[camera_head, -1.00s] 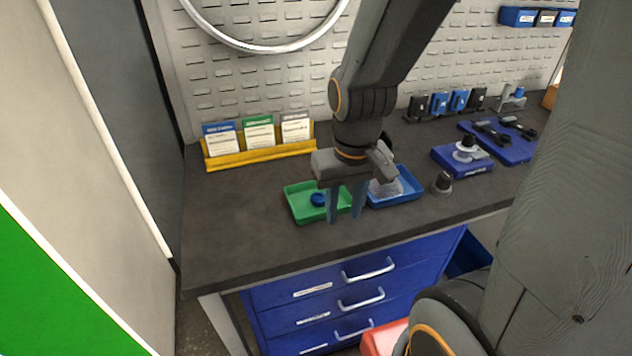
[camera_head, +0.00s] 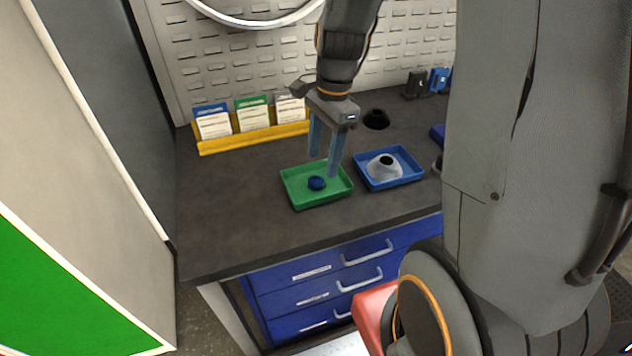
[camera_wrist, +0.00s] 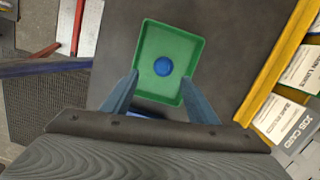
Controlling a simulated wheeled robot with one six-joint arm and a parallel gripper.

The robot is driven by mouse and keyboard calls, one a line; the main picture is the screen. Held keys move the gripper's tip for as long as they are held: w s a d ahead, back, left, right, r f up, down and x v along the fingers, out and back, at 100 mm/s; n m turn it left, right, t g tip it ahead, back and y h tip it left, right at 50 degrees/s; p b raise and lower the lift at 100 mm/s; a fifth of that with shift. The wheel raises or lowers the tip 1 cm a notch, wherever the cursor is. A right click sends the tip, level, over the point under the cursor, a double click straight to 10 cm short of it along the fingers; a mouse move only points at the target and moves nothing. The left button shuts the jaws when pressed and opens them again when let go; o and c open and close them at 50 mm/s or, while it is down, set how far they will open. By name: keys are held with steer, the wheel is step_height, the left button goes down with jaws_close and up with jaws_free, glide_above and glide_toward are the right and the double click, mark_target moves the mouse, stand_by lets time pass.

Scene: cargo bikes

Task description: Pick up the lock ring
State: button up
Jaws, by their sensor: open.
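A small blue round piece, which looks like the lock ring (camera_head: 317,184), lies in a shallow green tray (camera_head: 328,202) on the dark workbench. It also shows in the wrist view (camera_wrist: 163,67), near the middle of the green tray (camera_wrist: 144,32). My gripper (camera_head: 323,165) points down with its two blue-grey fingers apart and nothing between them. It is above the green tray, higher than the ring. In the wrist view my gripper (camera_wrist: 160,76) has one finger on each side of the ring's position, and the fingers do not touch it.
A blue tray (camera_head: 408,180) with a pale cone-shaped part (camera_head: 384,167) stands just right of the green tray. A black round part (camera_head: 376,119) is behind it. A yellow card rack (camera_head: 255,139) stands at the back left. Bare bench lies front left.

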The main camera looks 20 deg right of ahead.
mark_target(316, 180)
steer(key=shift+w+a+f+p, duration=0.1)
steer(key=shift+a+f+p, duration=0.15)
steer(key=shift+f, duration=0.85)
steer(key=shift+w+a+f+p, duration=0.1)
steer(key=shift+a+f+p, duration=0.15)
steer(key=shift+f, duration=0.8)
steer(key=shift+a+f+p, duration=0.15)
steer(key=shift+f+p, duration=0.15)
steer(key=shift+f, duration=0.8)
steer(key=c, duration=1.1)
steer(key=shift+r, duration=0.15)
